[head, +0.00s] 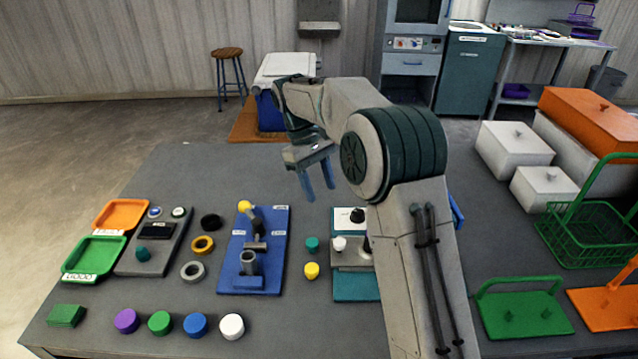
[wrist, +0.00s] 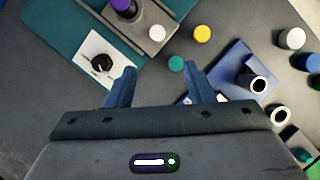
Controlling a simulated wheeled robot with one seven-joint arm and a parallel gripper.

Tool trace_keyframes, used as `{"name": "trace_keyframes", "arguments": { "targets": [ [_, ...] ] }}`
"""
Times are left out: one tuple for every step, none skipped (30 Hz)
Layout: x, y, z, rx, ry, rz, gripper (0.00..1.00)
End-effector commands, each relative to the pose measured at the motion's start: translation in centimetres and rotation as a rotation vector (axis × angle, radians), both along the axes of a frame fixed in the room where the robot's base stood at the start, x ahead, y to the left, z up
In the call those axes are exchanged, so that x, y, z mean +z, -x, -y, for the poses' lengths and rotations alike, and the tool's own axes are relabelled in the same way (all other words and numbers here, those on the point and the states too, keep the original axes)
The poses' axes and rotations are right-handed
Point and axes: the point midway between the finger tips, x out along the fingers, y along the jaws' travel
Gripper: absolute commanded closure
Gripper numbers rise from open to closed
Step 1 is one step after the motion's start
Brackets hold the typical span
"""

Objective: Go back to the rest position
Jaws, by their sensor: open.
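My gripper (head: 318,180) hangs from my arm above the middle of the table, fingers pointing down. Its two blue fingers are apart with nothing between them. In the wrist view my gripper (wrist: 157,85) also shows open and empty. Below it in that view lie a teal cap (wrist: 176,64), a yellow cap (wrist: 202,34) and a white knob (wrist: 157,33). My gripper is clear of all of them. My arm hides part of the table at the right of centre in the head view.
A blue board (head: 275,270) with a grey tube stands left of centre. A teal-based device (head: 355,287) is partly behind my arm. Green (head: 95,258) and orange (head: 122,214) trays are at the left. A green basket (head: 585,240) and white boxes (head: 514,147) are at the right. The table's back middle is clear.

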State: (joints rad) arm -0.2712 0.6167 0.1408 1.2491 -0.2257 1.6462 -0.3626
Motion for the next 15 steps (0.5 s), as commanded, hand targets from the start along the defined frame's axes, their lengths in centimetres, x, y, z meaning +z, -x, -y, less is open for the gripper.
{"name": "trace_keyframes", "arguments": {
  "targets": [
    [0.04,-0.01,-0.04,0.001,0.0,0.0,0.52],
    [0.05,-0.01,-0.04,0.001,0.0,0.0,0.52],
    [0.05,-0.01,-0.04,0.001,0.0,0.0,0.52],
    [0.04,-0.01,-0.04,0.001,0.0,0.0,0.52],
    [0.04,-0.01,-0.04,0.001,0.0,0.0,0.52],
    [0.03,-0.01,-0.04,0.001,0.0,0.0,0.52],
    [0.03,-0.01,-0.04,0.001,0.0,0.0,0.52],
    [0.03,-0.01,-0.04,0.0,0.0,0.0,0.52],
    [0.03,-0.02,-0.03,0.0,0.0,0.0,0.52],
    [0.02,-0.01,-0.03,0.0,0.0,0.0,0.52],
    [0.02,-0.01,-0.03,0.0,0.0,0.0,0.52],
    [0.04,0.0,-0.01,0.0,-0.001,0.001,0.52],
    [0.1,0.03,0.03,-0.001,-0.001,0.002,0.52],
    [0.2,0.09,0.11,-0.003,-0.001,0.005,0.52],
    [0.4,0.24,0.28,-0.008,-0.003,0.01,0.52]
  ]
}}
